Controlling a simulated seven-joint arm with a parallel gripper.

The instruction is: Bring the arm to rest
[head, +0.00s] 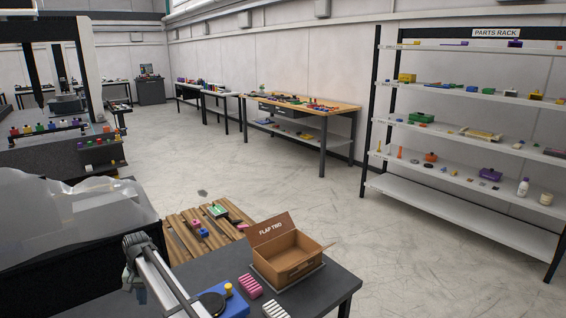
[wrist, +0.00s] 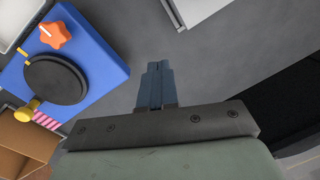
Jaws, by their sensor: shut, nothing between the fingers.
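My gripper (wrist: 156,75) shows in the wrist view with its fingers together and nothing between them. It is over a bare part of the dark grey table (wrist: 215,62). A blue block (wrist: 108,77) with a black disc (wrist: 57,79), an orange star-shaped knob (wrist: 56,35) and a yellow knob (wrist: 26,113) lies to its left, apart from the fingers. In the head view I cannot make out the fingers.
An open cardboard box (head: 284,262) marked FLAP TWO stands on the dark table (head: 333,286), near a pink striped block (head: 249,287) and a white one (head: 274,309). A wooden pallet (head: 180,237) lies beyond. A parts rack (head: 430,194) stands at right.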

